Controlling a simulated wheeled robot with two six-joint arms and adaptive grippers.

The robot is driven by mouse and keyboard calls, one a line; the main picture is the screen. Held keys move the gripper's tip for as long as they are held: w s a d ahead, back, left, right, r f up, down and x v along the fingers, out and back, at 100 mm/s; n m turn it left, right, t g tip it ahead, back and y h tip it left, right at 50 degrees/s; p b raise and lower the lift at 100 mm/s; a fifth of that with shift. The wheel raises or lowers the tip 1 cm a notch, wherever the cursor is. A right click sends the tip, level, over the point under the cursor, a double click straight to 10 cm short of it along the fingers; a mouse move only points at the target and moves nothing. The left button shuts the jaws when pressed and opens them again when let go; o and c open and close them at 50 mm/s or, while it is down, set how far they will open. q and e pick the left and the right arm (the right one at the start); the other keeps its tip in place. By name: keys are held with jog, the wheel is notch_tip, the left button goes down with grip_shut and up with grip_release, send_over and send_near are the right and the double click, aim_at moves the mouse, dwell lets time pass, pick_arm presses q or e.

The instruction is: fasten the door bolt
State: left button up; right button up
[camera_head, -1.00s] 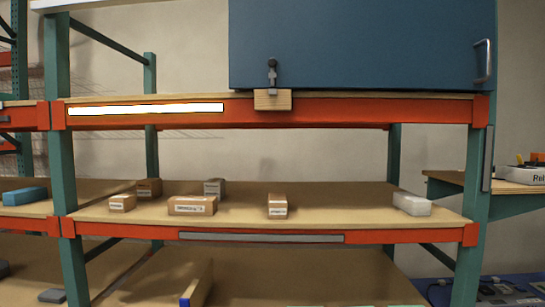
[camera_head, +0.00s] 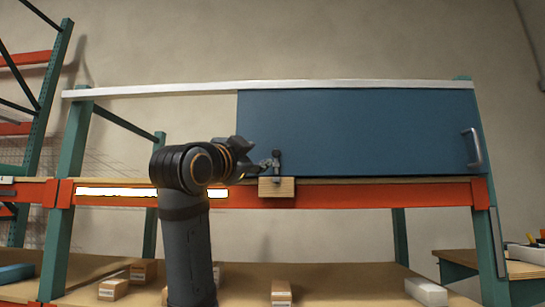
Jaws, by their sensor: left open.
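The blue door (camera_head: 370,130) stands closed across the right part of the upper shelf, with a metal handle (camera_head: 472,148) at its right end. The dark door bolt (camera_head: 276,160) is at the door's lower left edge, with its knob upright above a wooden block (camera_head: 277,187) on the orange beam. My left gripper (camera_head: 262,160) is open just left of the bolt, its fingertips close to it. I cannot tell whether they touch. My right gripper is not in view.
The orange beam (camera_head: 380,196) carries a lit white strip (camera_head: 115,192). Several small boxes, including a cardboard box (camera_head: 281,292) and a white box (camera_head: 426,291), sit on the shelf below. The space left of the door is open.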

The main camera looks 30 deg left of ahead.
aim_at(275, 154)
pick_arm(q)
jog(key=p+x, duration=0.5)
jog(key=x, duration=0.4)
jog(key=shift+w+r+p, duration=0.1)
jog(key=shift+w+p, duration=0.2)
jog(key=shift+p, duration=0.1)
jog(key=shift+w+a+p, duration=0.15)
jog(key=shift+w+p, duration=0.15)
jog(key=shift+w, duration=0.5)
jog(key=c, duration=0.9)
grip_shut()
